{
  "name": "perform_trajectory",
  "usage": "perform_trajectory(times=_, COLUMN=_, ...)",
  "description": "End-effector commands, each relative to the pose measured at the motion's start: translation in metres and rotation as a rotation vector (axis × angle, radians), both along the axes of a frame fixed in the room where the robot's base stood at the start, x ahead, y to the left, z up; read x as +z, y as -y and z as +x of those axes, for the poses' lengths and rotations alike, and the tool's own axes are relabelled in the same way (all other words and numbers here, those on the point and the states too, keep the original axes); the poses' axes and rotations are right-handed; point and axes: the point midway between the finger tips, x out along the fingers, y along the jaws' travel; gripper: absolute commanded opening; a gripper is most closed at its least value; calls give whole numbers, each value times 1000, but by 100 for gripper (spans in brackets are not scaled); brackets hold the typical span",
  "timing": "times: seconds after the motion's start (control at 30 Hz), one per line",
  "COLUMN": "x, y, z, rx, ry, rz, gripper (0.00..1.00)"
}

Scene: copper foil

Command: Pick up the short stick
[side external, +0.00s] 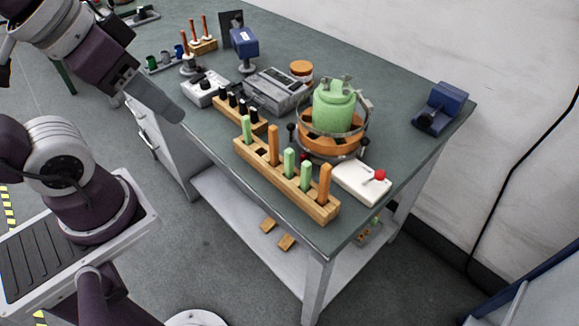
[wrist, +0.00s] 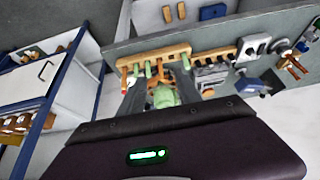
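A long wooden rack (side external: 258,169) on the table holds several upright sticks. Orange sticks (side external: 273,145) (side external: 324,184) stand taller than the green sticks (side external: 289,162) (side external: 305,176); another green stick (side external: 246,128) is at the left end. I cannot tell which one is meant as the short stick. In the wrist view the rack (wrist: 158,53) lies beyond my fingertips. My gripper (wrist: 160,78) is open, with two dark fingers apart and nothing held.
A green canister (side external: 334,108) in an orange ringed stand (side external: 332,142) is close behind the rack. A white box with a red knob (side external: 362,182) is at its right end. A smaller rack with black-topped items (side external: 238,112) and grey instruments (side external: 277,90) stand behind left. The table's right side is mostly clear.

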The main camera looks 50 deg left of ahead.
Motion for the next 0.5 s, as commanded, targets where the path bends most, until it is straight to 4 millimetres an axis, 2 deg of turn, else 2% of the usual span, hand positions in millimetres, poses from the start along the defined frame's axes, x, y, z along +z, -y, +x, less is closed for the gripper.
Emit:
perform_trajectory(times=0.17, x=0, y=0, z=1, rx=-7, ry=-3, rz=4, gripper=40)
perform_trajectory(times=0.27, x=2, y=2, z=18, rx=-119, ry=-50, rz=59, gripper=40)
perform_trajectory(times=0.37, x=-2, y=10, z=60, rx=-402, ry=-151, rz=178, gripper=40)
perform_trajectory(times=0.47, x=-24, y=25, z=109, rx=-755, ry=-253, rz=282, gripper=40)
perform_trajectory(times=0.5, x=-37, y=31, z=127, rx=-893, ry=-287, rz=311, gripper=40)
